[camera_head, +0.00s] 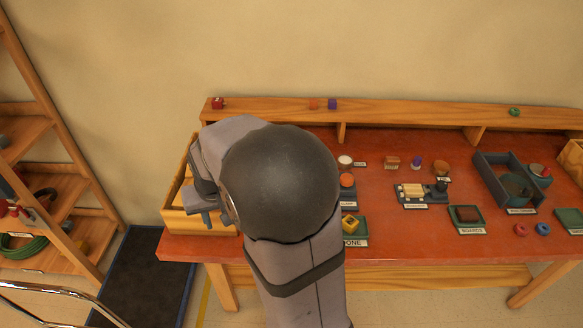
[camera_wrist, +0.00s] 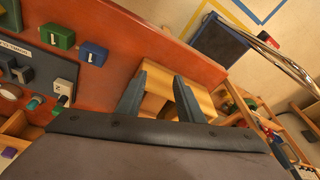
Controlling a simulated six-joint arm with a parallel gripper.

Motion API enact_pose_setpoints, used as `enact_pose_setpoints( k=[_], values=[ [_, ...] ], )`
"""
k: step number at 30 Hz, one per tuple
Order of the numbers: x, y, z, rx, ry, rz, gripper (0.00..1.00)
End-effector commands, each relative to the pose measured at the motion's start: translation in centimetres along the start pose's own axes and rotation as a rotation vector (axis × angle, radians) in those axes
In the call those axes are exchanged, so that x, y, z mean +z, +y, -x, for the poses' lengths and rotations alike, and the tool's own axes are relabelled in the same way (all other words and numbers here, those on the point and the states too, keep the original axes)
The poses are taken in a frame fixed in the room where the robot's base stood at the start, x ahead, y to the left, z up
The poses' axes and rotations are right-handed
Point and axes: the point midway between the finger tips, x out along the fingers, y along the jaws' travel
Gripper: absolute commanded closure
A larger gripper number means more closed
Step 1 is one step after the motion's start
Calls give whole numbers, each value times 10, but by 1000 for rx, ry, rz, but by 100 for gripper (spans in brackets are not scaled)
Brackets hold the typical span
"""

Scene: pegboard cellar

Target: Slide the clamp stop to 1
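My gripper (camera_head: 207,207) hangs over the left end of the red bench, by the wooden crate. In the wrist view its two fingers (camera_wrist: 160,92) stand apart with nothing between them. A dark fixture (camera_head: 425,198) with a pale block and a dark upright piece sits mid-bench, well to the right of my gripper. It may be the clamp; its label is too small to read. I cannot make out a stop, a scale or its setting. My arm hides part of the bench's left side.
The wooden crate (camera_head: 172,217) stands at the bench's left end. A grey tray (camera_head: 487,177) and a green tray (camera_head: 455,222) lie to the right. The wrist view shows a green block (camera_wrist: 58,36), a blue block (camera_wrist: 93,53) and a dark panel (camera_wrist: 30,62).

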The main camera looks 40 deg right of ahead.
Motion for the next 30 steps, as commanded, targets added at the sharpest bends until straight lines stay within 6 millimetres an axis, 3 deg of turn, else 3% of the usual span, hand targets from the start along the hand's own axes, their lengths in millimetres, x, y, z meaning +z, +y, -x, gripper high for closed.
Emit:
enact_pose_setpoints(
  k=[1,6,12,15,19,30],
  values=[
    [-28,14,1,17,22,-84,66],
    [-93,72,-5,114,53,-410,66],
    [-132,150,-16,270,77,-783,66],
    [-141,181,-20,331,100,-921,66],
    [-147,206,-23,381,127,-1034,66],
    [-149,219,-28,404,140,-1086,66]
  ],
)
